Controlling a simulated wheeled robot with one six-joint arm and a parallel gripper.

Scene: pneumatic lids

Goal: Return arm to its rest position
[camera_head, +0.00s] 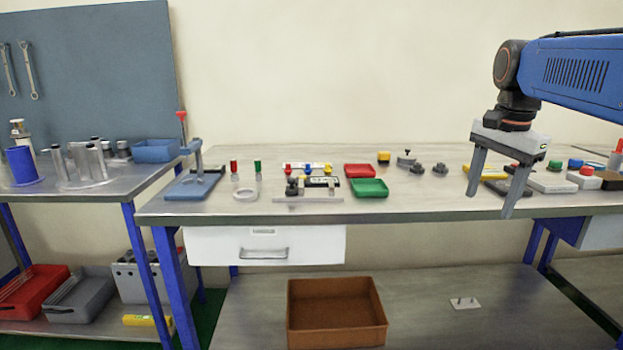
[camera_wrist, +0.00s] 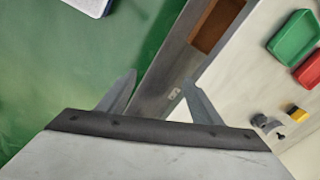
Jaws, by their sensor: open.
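My gripper (camera_head: 492,200) is in front of the right part of the workbench, pointing down, with its two grey fingers spread apart and nothing between them. In the wrist view the fingers (camera_wrist: 160,95) are also apart and empty, over the green floor and the bench edge. My blue arm reaches in from the upper right of the head view.
The workbench (camera_head: 420,205) carries a red tray (camera_head: 360,170), a green tray (camera_head: 370,188), a blue press-like fixture (camera_head: 192,186) and several small parts. A brown bin (camera_head: 336,313) sits on the lower shelf. A side table (camera_head: 110,186) stands left.

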